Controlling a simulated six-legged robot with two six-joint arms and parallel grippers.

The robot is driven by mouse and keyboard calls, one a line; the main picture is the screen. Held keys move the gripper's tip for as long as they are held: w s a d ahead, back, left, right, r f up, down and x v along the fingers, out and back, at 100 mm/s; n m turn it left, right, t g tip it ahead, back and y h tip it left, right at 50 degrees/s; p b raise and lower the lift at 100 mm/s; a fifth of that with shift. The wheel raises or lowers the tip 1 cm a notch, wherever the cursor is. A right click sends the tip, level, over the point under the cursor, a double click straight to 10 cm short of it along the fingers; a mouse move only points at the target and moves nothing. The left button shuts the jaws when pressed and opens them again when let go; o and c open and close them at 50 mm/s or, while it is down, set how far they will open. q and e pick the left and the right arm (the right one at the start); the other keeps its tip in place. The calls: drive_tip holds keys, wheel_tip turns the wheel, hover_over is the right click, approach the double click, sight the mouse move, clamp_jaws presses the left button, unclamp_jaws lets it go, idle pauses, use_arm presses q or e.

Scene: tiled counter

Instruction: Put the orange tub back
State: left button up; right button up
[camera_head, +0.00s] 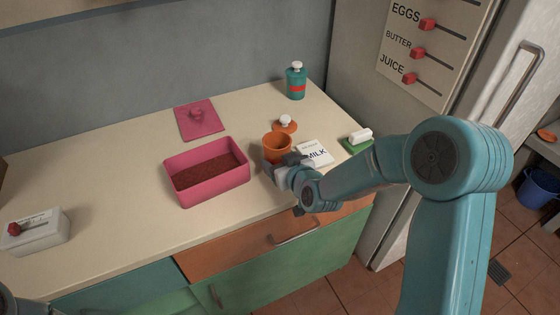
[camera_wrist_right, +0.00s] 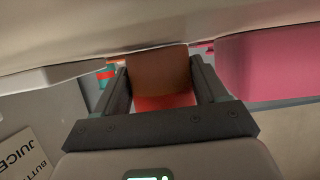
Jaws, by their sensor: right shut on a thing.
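The orange tub (camera_head: 276,147) is open-topped and upright at the middle of the counter, just right of the pink box. My right gripper (camera_head: 272,166) is shut on its near side. In the right wrist view the tub (camera_wrist_right: 158,72) fills the space between the two fingers (camera_wrist_right: 160,92). I cannot tell whether its base touches the counter. An orange lid (camera_head: 285,124) with a white knob lies on the counter behind the tub. My left gripper is out of view.
A pink box (camera_head: 245,176) with brown contents stands left of the tub, its pink lid (camera_head: 200,120) behind. A teal bottle (camera_head: 296,82) stands at the back; a white device (camera_head: 38,232) is far left.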

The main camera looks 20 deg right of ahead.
drive_tip(key=shift+f, duration=0.2)
drive_tip(key=o, duration=1.3)
drive_tip(key=shift+o, duration=0.2)
drive_tip(key=shift+r, duration=0.1)
drive_tip(key=shift+r, duration=0.15)
drive_tip(key=v, duration=1.2)
